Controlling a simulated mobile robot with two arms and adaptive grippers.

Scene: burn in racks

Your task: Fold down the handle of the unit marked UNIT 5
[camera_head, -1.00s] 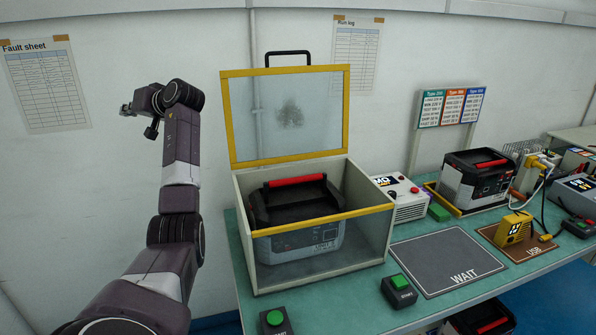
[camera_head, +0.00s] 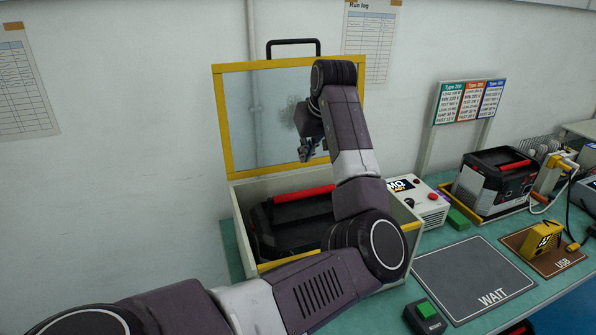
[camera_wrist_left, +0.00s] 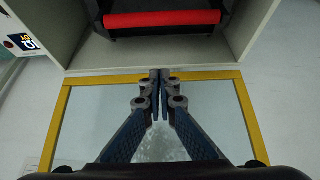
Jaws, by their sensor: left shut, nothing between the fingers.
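The unit (camera_head: 262,235) sits inside a pale box with yellow edges (camera_head: 238,232), whose clear lid (camera_head: 238,120) stands open. Its red handle grip (camera_head: 303,194) is raised over the unit's dark top. The UNIT 5 marking is hidden now behind my left arm. The red grip also shows at the top of the left wrist view (camera_wrist_left: 162,19). My left gripper (camera_head: 306,152) is shut and empty, in front of the open lid and above the handle. In the left wrist view its fingertips (camera_wrist_left: 160,74) meet, apart from the red grip. My right gripper is out of view.
A white device (camera_head: 424,203) stands right of the box. Another unit with a red handle (camera_head: 490,185) is farther right. A grey WAIT mat (camera_head: 470,275) lies bare. A green-button box (camera_head: 426,315) is at the front edge, and a yellow device (camera_head: 541,238) stands on the USB mat.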

